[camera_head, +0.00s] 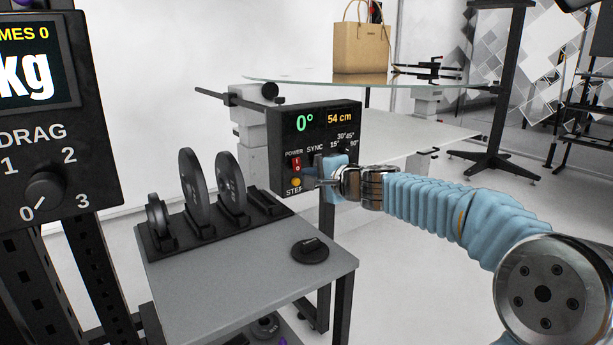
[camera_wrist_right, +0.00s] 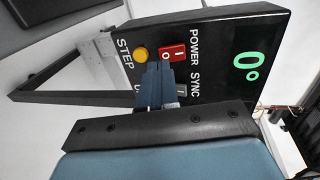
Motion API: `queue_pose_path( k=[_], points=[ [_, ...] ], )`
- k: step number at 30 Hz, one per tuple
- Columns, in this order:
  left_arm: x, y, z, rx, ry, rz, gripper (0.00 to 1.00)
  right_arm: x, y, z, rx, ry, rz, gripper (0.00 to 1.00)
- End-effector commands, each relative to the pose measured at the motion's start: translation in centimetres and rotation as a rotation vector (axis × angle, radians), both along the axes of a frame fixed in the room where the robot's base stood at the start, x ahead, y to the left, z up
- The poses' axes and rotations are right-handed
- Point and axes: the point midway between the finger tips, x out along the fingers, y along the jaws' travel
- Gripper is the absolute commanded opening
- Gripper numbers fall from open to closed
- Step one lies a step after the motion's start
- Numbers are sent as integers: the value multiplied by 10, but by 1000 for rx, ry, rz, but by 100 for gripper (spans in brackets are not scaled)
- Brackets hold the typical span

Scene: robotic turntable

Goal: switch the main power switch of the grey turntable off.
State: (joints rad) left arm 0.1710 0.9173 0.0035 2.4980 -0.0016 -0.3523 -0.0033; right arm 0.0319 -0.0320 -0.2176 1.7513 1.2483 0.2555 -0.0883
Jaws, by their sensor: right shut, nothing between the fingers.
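The turntable's black control box (camera_head: 315,125) faces me and reads 0° and 54 cm. Its red power switch (camera_head: 297,163) sits at the lower left of the box, above a yellow STEP button (camera_head: 296,182). My right gripper (camera_head: 308,179) is shut and empty, its tips at the box face beside the switch. In the right wrist view the shut fingertips (camera_wrist_right: 158,72) lie right by the lower end of the red rocker (camera_wrist_right: 172,52), marked I and O, and near the yellow button (camera_wrist_right: 140,55). I cannot tell whether they touch it. My left gripper is not in view.
A tan handbag (camera_head: 362,47) stands on the turntable's glass disc (camera_head: 300,79). A grey bench (camera_head: 225,285) with upright black discs and a small black puck (camera_head: 310,250) stands in front. A black DRAG panel (camera_head: 40,130) is at the left.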

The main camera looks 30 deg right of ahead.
Motion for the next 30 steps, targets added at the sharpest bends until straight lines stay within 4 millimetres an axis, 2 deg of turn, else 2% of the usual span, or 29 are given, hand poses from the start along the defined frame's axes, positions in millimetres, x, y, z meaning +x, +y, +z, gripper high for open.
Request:
queue_pose_path(
  k=[3, 7, 17, 21, 30],
  points=[
    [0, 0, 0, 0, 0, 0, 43, 14, 1, -3, -1, 1, 1, 0],
    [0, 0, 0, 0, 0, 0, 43, 21, 2, -4, -1, 0, 0, 0],
    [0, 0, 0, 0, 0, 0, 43, 22, 2, -5, -1, 0, 0, 0],
    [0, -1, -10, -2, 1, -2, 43, 29, 2, -11, -2, -1, -1, 0],
    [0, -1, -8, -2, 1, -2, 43, 27, 1, -10, -1, 0, -1, 0]
  ],
)
